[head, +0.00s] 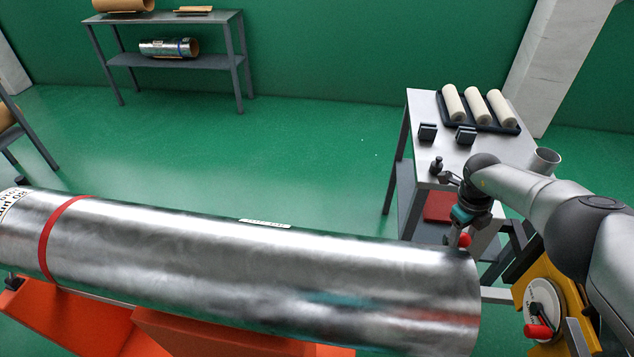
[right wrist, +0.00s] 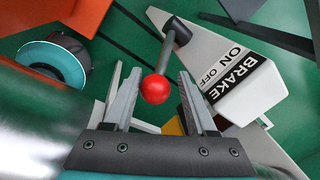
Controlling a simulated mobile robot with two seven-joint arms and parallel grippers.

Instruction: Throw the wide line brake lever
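The brake lever shows in the right wrist view as a dark rod (right wrist: 176,36) ending in a red ball knob (right wrist: 155,89). It comes out of a pale housing (right wrist: 250,95) labelled BRAKE, ON and OFF. In the head view the red knob (head: 465,240) shows just past the right end of the big foil roll (head: 250,265). My right gripper (right wrist: 152,82) is open, with its fingers apart on either side of the knob. It also shows in the head view (head: 457,240), partly hidden. My left gripper is not in view.
The shiny roll lies on orange supports (head: 190,335), close beside my right gripper. A yellow frame with a white disc (head: 543,305) and red handle stands at lower right. A table (head: 423,105) behind holds a black tray with white rolls. Green floor is clear behind the roll.

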